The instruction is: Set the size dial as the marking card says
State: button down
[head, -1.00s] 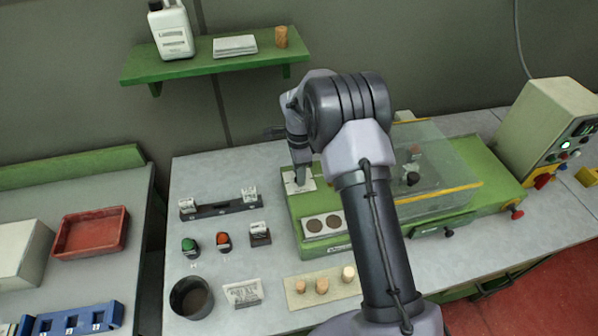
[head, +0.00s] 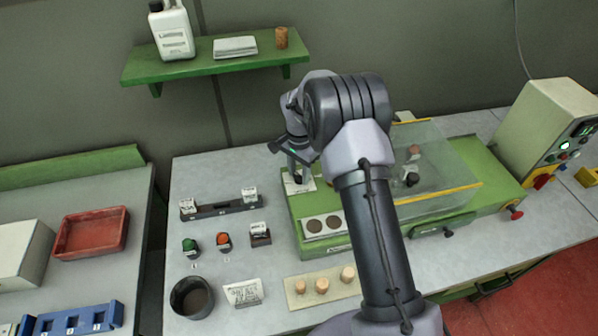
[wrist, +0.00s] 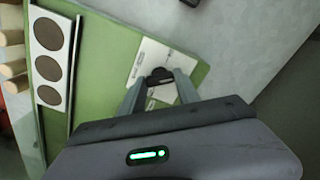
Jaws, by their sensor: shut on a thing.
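The size dial shows in the wrist view as a dark knob (wrist: 160,76) on a white plate (wrist: 148,58) at a corner of the green machine. My gripper (wrist: 160,90) is shut on the knob, one finger on each side of it. In the head view my gripper (head: 297,178) points down at the white plate, and the knob is mostly hidden there. The dial's marks are too small to read. A printed card (head: 243,293), possibly the marking card, stands at the front of the table; its print is not legible.
The green machine (head: 465,165) carries a clear cover (head: 435,170) and a plate with dark discs (head: 323,225). Several corks stand on a board (head: 335,290) in front. Buttons, a dark cup (head: 191,298) and a rack (head: 220,208) stand to the left.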

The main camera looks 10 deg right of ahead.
aim_at(299, 176)
jog(key=n, duration=0.5)
jog(key=shift+r+n+p, duration=0.1)
jog(key=shift+n+p, duration=0.2)
jog(key=shift+p, duration=0.1)
jog(key=n, duration=0.4)
jog(key=shift+n+p, duration=0.4)
jog(key=c, duration=0.9)
grip_release()
notch_tip(299, 176, up, 17)
jog(key=p, duration=0.3)
jog(key=shift+r, duration=0.2)
